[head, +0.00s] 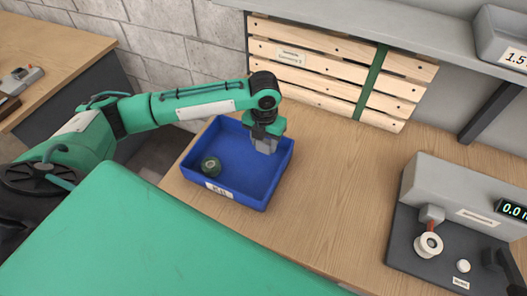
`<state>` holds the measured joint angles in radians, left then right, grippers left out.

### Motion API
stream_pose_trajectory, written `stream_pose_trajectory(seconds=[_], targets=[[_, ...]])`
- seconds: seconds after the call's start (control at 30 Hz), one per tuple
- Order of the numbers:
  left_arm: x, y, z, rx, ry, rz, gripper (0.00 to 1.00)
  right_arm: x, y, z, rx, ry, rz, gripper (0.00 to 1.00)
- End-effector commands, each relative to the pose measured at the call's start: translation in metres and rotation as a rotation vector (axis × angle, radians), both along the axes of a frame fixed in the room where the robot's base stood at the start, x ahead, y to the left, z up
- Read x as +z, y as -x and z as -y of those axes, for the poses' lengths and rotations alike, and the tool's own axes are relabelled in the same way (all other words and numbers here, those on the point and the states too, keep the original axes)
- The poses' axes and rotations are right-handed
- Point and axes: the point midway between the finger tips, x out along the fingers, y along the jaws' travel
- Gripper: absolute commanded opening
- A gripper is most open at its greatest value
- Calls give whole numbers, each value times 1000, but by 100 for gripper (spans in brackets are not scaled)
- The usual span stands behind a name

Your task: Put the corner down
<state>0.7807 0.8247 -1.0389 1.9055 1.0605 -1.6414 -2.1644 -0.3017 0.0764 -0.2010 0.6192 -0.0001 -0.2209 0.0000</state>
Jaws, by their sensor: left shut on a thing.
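My left gripper (266,146) is over the right back part of a blue bin (255,204), pointing down. It is shut on the corner, but the held piece is small and mostly hidden by the jaws; only pale grey shows at the fingertips. I cannot tell whether it touches the bin. A dark green round object (211,166) with a lighter centre lies in the left part of the bin. My right gripper is not in view.
The bin stands on a wooden bench (335,190) with clear room to its right. A slatted wooden pallet piece (315,70) leans at the back wall. A grey device with a display (470,205) stands at right. A grey tray (500,40) sits on the shelf above.

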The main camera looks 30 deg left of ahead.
Motion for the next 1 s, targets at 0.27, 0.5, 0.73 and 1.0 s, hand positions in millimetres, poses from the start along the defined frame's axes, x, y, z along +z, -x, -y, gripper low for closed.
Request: stream_pose_trajectory(seconds=[0.27, 0.5, 0.73, 1.0], targets=[[-26, 0, 0, 0, 0, -2, 23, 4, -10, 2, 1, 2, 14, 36], [-59, 1, 0, -1, -1, -2, 23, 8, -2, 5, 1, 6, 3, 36], [-65, 0, 0, -1, 0, 0, 23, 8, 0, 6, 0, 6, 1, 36], [-68, 0, 0, -1, -1, 0, 60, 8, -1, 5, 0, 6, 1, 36]])
